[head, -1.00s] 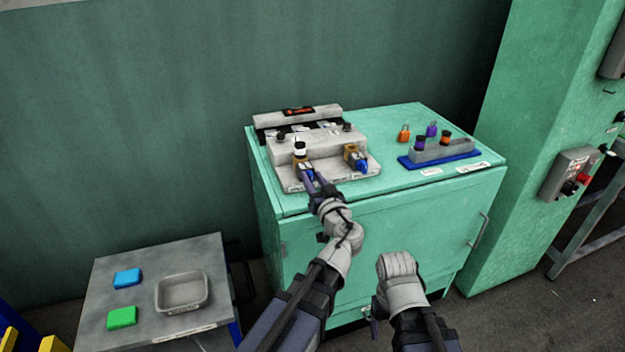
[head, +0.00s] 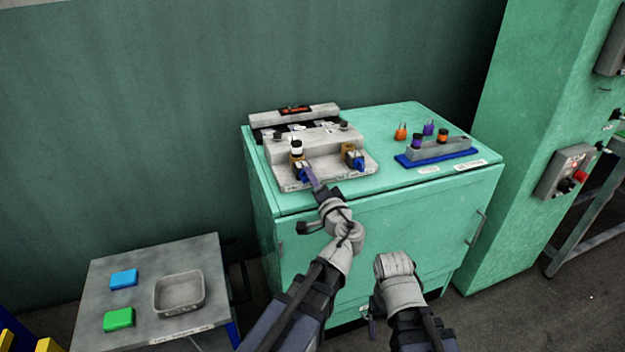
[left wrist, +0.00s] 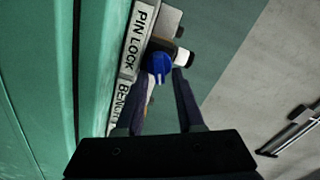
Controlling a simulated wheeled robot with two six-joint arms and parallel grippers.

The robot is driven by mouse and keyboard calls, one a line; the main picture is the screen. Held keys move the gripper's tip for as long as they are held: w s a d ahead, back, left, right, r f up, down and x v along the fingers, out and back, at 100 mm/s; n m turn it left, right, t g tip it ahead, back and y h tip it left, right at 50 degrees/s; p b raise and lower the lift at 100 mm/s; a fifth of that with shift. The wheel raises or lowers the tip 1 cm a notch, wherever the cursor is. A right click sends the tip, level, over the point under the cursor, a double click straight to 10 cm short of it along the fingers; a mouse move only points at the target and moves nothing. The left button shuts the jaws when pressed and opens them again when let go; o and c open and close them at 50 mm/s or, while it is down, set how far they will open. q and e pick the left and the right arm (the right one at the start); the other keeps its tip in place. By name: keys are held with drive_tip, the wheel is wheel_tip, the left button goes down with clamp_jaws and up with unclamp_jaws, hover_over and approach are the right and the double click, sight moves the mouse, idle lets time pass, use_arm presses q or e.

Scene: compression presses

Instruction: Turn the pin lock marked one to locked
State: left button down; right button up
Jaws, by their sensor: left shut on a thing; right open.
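The pin lock bench fixture (head: 340,181) is a grey block on top of the green cabinet, with two blue-handled locks at its front. My left gripper (head: 308,176) is at the left lock, shut on its blue knob (head: 301,172). In the left wrist view the blue knob (left wrist: 157,66) sits between the fingers, beside the "PIN LOCK" label (left wrist: 139,40). The knob's marks and exact angle are too small to read. The right lock's blue knob (head: 355,162) stands apart. My right gripper (head: 373,308) is open, low in front of the cabinet, its fingertips mostly hidden.
A side table (head: 120,275) at the lower left holds a grey tray (head: 157,293), a blue block (head: 124,278) and a green block (head: 118,319).

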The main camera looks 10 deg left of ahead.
use_arm(q)
drive_tip(key=m, duration=0.4)
drive_tip(key=shift+d+f+m, duration=0.1)
drive_tip(key=shift+f+m, duration=0.2)
drive_tip(key=shift+m, duration=0.1)
idle(0.5)
drive_tip(key=c, duration=0.9)
unclamp_jaws()
